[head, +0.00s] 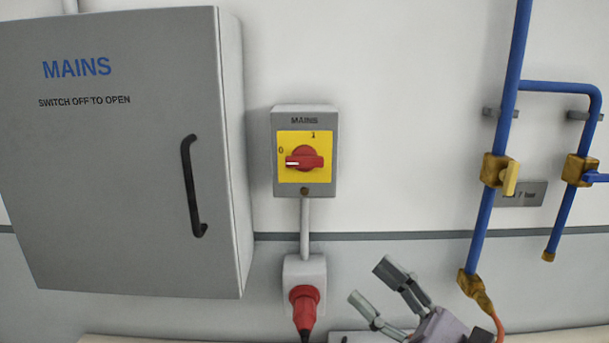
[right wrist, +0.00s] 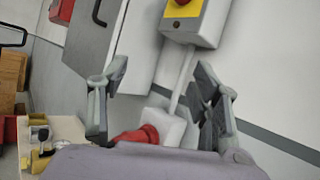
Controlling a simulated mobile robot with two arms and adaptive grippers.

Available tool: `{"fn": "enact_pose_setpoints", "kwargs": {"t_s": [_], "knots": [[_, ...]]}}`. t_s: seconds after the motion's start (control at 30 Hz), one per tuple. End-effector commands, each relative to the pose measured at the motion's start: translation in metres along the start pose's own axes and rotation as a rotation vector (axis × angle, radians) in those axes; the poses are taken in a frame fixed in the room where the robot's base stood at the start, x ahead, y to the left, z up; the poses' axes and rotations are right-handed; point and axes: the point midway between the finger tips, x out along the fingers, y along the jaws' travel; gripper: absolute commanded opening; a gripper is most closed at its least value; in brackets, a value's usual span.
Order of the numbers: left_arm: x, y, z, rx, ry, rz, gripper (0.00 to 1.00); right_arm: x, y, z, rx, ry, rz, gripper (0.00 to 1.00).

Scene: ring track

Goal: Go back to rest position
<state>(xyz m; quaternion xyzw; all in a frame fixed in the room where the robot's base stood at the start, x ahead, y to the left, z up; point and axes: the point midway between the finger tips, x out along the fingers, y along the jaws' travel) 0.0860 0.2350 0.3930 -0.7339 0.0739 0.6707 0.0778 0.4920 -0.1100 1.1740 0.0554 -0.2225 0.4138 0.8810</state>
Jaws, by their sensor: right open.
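My right gripper (head: 372,283) is at the lower middle of the head view, open and empty, its fingers pointing up and left. It is right of the grey socket (head: 305,268) and below the mains switch box (head: 305,190). In the right wrist view its open fingers (right wrist: 160,80) frame the socket and red plug (right wrist: 140,134); I see nothing held between them. The red switch knob (head: 305,159) lies about level on its yellow plate, its white-marked end on the 0 side. My left gripper is not in view.
A closed grey MAINS cabinet (head: 110,190) with a black handle (head: 191,185) fills the left. Blue pipes (head: 495,155) with brass valves run down the wall at right, an orange hose (head: 490,312) below. A bench (right wrist: 62,130) with small items shows in the wrist view.

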Motion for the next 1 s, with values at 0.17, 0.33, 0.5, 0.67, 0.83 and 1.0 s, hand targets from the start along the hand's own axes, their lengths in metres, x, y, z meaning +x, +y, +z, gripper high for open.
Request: {"fn": "enact_pose_setpoints", "kwargs": {"t_s": [0.17, 0.33, 0.5, 0.67, 0.83, 1.0], "knots": [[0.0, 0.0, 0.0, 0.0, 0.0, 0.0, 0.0, -0.042, -0.054, -0.03, 0.677, -0.094, -0.47, 0.58], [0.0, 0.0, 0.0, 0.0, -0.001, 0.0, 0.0, -0.118, -0.074, -0.093, 1.282, -0.245, -0.939, 0.58], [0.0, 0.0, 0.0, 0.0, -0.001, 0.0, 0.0, -0.209, -0.039, -0.163, 1.776, -0.465, -1.45, 0.58], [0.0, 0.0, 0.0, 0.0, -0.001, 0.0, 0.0, -0.271, 0.018, -0.199, 2.019, -0.672, -1.856, 0.58], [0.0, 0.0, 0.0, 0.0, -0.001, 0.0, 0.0, -0.314, 0.076, -0.214, -2.075, 0.847, 2.163, 0.58], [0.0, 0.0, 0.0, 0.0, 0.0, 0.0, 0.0, -0.344, 0.132, -0.216, -1.742, 0.859, 2.081, 0.58]]}}
